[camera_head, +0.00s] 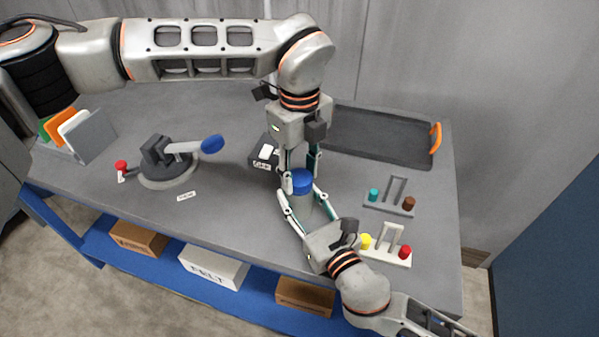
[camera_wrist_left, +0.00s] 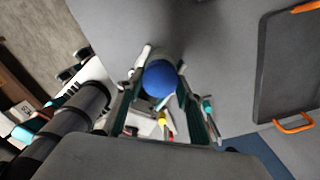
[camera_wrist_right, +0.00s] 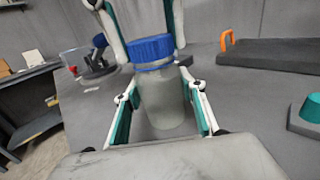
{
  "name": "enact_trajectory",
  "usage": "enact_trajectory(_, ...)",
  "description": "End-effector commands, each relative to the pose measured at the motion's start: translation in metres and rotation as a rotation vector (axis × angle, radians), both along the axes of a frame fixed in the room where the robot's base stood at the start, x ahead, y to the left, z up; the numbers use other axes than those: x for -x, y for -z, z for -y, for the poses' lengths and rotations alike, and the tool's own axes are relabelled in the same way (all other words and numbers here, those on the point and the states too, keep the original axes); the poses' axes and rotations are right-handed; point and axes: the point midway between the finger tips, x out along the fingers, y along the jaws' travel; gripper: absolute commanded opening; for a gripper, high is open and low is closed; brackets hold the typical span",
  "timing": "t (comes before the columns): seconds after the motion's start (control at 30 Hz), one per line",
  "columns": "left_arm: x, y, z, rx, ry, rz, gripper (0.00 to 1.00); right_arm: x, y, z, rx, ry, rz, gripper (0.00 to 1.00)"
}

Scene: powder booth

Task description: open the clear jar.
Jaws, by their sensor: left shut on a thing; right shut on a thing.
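The clear jar (camera_wrist_right: 162,105), a translucent grey bottle with a ribbed blue lid (camera_wrist_right: 151,48), stands upright on the grey table. My left gripper (camera_head: 300,178) comes down from above and is shut on the blue lid, which also shows in the left wrist view (camera_wrist_left: 160,79). My right gripper (camera_head: 304,203) reaches in from the front right and is shut on the jar's body, with one finger on each side in the right wrist view. The lid sits on the jar's neck. The jar's body is mostly hidden by the fingers in the head view.
A dark tray (camera_head: 375,137) with orange handles lies at the back right. Two small peg stands (camera_head: 389,206) (camera_head: 385,257) are right of the jar. A black box (camera_head: 262,152) is close behind left. A blue-ended lever fixture (camera_head: 168,168) stands left. Table is clear between it and the jar.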

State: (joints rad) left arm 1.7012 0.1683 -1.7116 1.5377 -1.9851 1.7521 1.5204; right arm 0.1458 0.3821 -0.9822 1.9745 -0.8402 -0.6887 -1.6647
Motion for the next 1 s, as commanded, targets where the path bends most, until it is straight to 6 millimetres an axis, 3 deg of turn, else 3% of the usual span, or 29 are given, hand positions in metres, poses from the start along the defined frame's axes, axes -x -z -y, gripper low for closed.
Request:
enact_trajectory(0.6, 0.0, -0.019, 0.0, 0.0, 0.0, 0.0, 0.1, 0.0, 0.0, 0.0, -0.001, -0.001, 0.0, 0.0)
enact_trajectory(1.0, 0.0, -0.022, 0.0, 0.001, 0.0, 0.001, 0.1, 0.0, 0.0, 0.0, -0.001, -0.001, 0.0, 0.0)
